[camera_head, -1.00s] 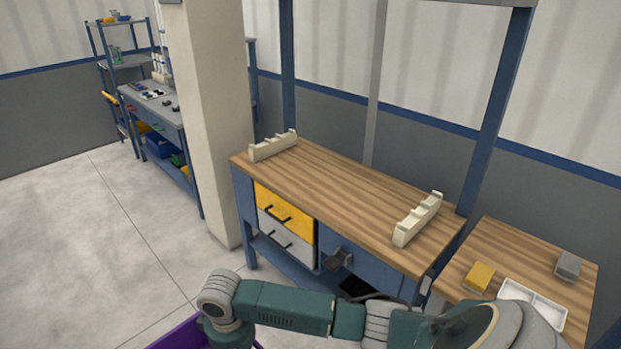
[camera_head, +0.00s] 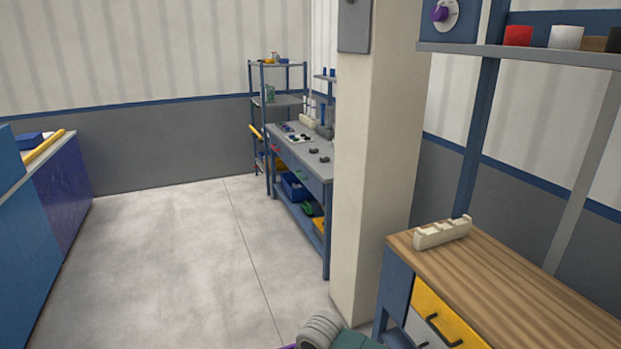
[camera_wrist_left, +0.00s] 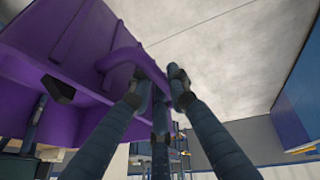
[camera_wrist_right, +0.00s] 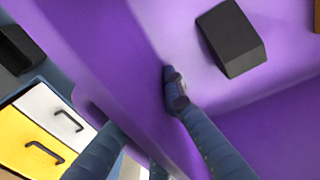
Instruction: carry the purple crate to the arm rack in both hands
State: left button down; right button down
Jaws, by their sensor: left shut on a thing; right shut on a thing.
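The purple crate fills the upper left of the left wrist view (camera_wrist_left: 100,45) and most of the right wrist view (camera_wrist_right: 250,125). My left gripper (camera_wrist_left: 158,82) is shut on the crate's purple handle. My right gripper (camera_wrist_right: 150,105) is shut on a crate wall, with one finger inside it and the others outside. A black block (camera_wrist_right: 231,38) shows inside the crate. In the head view only a thin purple sliver shows at the bottom edge, beside part of my arm; both grippers are out of that view. I cannot tell which thing is the arm rack.
A cream pillar (camera_head: 378,150) stands between the wooden workbench (camera_head: 500,280) and a grey bench (camera_head: 300,155). A notched cream holder (camera_head: 442,232) is on the wooden bench. A shelf unit (camera_head: 277,100) stands behind. Blue cabinets (camera_head: 40,215) line the left. The grey floor (camera_head: 170,260) between is clear.

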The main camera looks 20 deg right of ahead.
aim_at(523, 312)
jog(key=i, duration=1.15)
jog(key=i+j+z, duration=0.15)
jog(key=i, duration=0.95)
jog(key=i+z, duration=0.1)
jog(key=z, duration=2.4)
